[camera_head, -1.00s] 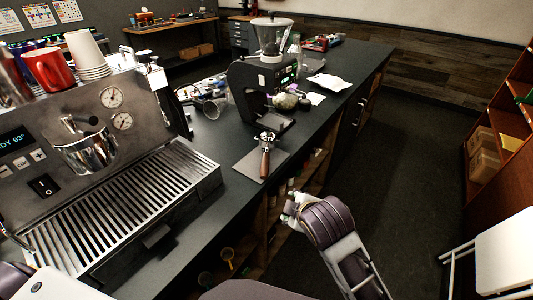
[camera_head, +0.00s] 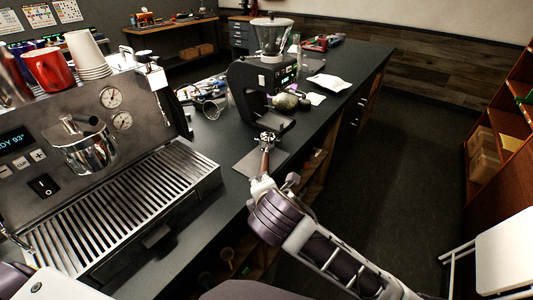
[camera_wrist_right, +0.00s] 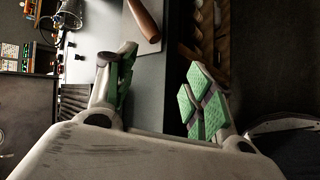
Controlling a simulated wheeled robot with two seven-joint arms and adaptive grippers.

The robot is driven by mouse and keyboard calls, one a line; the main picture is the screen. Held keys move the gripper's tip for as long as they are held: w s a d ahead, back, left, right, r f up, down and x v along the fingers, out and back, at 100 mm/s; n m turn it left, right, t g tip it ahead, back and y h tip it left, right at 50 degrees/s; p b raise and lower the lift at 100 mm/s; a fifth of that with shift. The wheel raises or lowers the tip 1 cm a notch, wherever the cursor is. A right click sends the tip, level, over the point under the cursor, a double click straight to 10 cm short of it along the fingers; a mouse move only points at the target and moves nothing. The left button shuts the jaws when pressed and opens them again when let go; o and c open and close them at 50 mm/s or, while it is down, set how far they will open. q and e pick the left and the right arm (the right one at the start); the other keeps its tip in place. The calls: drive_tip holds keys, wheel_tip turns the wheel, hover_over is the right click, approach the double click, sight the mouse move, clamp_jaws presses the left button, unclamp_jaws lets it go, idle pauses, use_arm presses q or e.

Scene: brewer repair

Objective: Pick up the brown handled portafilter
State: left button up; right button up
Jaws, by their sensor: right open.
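The portafilter (camera_head: 265,158) has a brown handle and a metal head. My right gripper (camera_head: 275,183) is at the counter edge, close to the handle's near end. In the right wrist view, the brown handle (camera_wrist_right: 145,20) is at the top, ahead of the green-padded fingers. My right gripper (camera_wrist_right: 160,88) is open there, with nothing between its fingers. The portafilter's metal head is outside that view. My left gripper does not show.
The espresso machine (camera_head: 120,180) with its drip grate stands at the left. A black grinder (camera_head: 262,85) stands behind the portafilter. Shelves lie under the counter (camera_head: 215,145). The floor (camera_head: 410,170) at the right is clear. A white folding chair (camera_head: 505,250) stands at the lower right.

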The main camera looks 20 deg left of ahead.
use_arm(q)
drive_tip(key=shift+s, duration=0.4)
use_arm(e)
drive_tip(key=w+n+t, duration=0.1)
drive_tip(key=n, duration=0.3)
drive_tip(key=w+a+n+t+h, duration=0.1)
drive_tip(key=w+n, duration=0.1)
drive_tip(key=n, duration=0.1)
drive_tip(key=w+a+n+t, duration=0.1)
drive_tip(key=n, duration=0.3)
drive_tip(key=shift+w+r+n+t, duration=0.3)
drive_tip(key=shift+r+t, duration=0.1)
